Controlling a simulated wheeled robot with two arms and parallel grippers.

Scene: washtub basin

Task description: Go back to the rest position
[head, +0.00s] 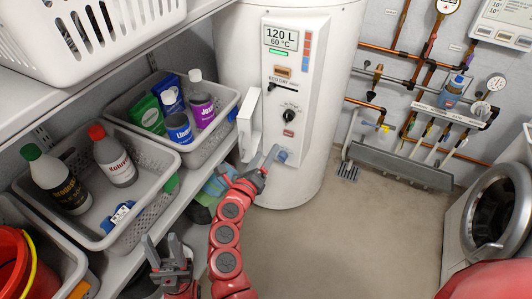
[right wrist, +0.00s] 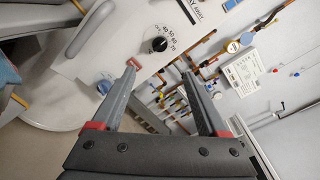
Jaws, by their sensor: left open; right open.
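My left gripper (head: 165,248) is at the bottom left of the head view, its fingers apart with nothing seen between them. It is in front of the lower shelf. My right gripper (head: 265,163) is further up and right, in front of the lower part of the white water heater (head: 318,120). In the right wrist view its two fingers (right wrist: 158,75) are spread with only background between them.
Shelves on the left carry grey baskets (head: 150,146) of bottles and a white basket (head: 60,75). A red bucket (head: 12,262) is at the lower left. A washing machine (head: 490,220) stands at the right. The floor (head: 370,235) between is clear.

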